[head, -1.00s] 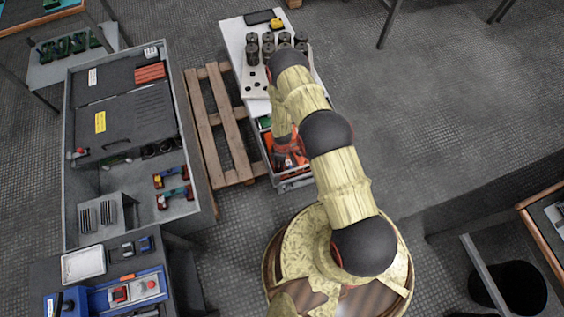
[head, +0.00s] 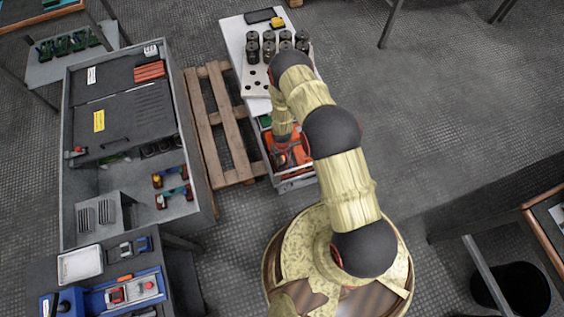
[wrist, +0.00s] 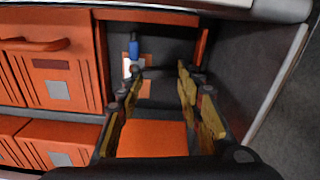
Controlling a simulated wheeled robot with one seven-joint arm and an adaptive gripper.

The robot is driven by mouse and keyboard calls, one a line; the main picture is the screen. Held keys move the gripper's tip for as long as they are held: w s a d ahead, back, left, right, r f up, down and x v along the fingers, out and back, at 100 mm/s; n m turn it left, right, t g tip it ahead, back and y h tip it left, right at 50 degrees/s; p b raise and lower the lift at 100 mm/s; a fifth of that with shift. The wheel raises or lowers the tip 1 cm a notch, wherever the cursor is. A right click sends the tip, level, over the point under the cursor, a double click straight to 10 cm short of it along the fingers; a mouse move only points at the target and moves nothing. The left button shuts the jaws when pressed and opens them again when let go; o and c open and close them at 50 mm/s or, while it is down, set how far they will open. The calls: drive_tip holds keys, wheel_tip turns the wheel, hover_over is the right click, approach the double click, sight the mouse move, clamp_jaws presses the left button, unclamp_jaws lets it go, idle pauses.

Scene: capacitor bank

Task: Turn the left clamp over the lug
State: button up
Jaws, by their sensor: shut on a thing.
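In the wrist view, my gripper (wrist: 160,76) reaches into an orange-framed bay with a dark back. The fingers hide part of the clamp, and I cannot make out the lug. In the head view, my arm hides most of the bay, and the gripper is low beside the cart.
Orange drawer fronts (wrist: 50,72) fill the left of the wrist view, and a grey side wall (wrist: 245,75) closes the right. In the head view, several dark cylinders (head: 268,47) stand on the white cart top (head: 235,40). A wooden pallet (head: 215,120) lies left of the cart.

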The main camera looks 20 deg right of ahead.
sight(283, 164)
drive_tip(key=shift+s+f+m, duration=0.2)
drive_tip(key=shift+s+m, duration=0.6)
drive_tip(key=shift+s, duration=0.15)
drive_tip(key=o, duration=1.1)
drive_tip(key=shift+o, duration=0.3)
drive_tip(key=shift+w+r, duration=0.1)
drive_tip(key=shift+w, duration=0.25)
drive_tip(key=shift+w+r, duration=0.15)
drive_tip(key=shift+r, duration=0.4)
wheel_tip(283, 164, up, 7)
drive_tip(key=shift+s, duration=0.25)
drive_tip(key=shift+w, duration=0.1)
